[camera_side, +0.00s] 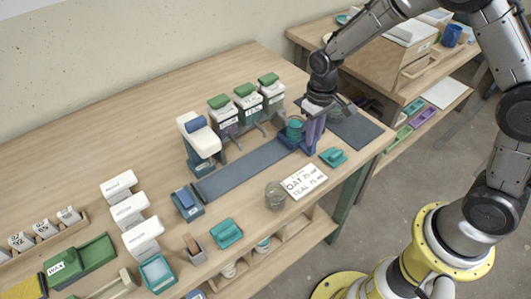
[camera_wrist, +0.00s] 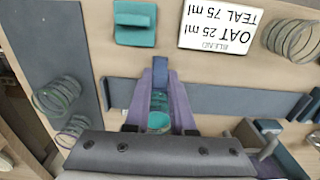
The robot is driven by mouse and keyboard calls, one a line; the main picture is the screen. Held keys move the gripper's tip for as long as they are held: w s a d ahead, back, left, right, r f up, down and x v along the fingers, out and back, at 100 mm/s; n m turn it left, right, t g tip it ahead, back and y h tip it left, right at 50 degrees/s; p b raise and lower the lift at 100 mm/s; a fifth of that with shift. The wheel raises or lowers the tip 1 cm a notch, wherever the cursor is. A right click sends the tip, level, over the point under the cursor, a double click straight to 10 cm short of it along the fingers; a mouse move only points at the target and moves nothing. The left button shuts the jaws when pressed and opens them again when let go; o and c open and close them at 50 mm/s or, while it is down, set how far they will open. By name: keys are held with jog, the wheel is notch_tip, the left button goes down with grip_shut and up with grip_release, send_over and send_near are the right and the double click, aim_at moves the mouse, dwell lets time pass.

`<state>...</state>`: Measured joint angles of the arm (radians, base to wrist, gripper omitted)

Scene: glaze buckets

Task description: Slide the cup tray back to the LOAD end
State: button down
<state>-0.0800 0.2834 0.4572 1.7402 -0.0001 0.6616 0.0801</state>
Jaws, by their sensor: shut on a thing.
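The cup tray (camera_side: 288,143) is a small blue carrier at the right end of the long dark slide rail (camera_side: 240,172). A teal cup (camera_side: 295,122) stands on it; its teal surface also shows low between the fingers in the wrist view (camera_wrist: 158,122). My gripper (camera_side: 313,140) is down at the tray's right side, its purple fingers shut on a blue upright part of the tray. In the wrist view my gripper (camera_wrist: 160,85) closes around that blue part (camera_wrist: 160,68). The exact contact is partly hidden by the fingers.
Green-lidded dispensers (camera_side: 248,103) stand behind the rail. A white machine (camera_side: 200,140) stands by its left end. A dark mat (camera_side: 355,129) lies to the right. The rail's middle is clear.

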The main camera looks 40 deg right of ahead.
jog(key=shift+d, duration=0.35)
jog(key=shift+d, duration=2)
jog(key=c, duration=0.8)
grip_release()
jog(key=shift+c, duration=0.2)
notch_tip(320, 180, up, 7)
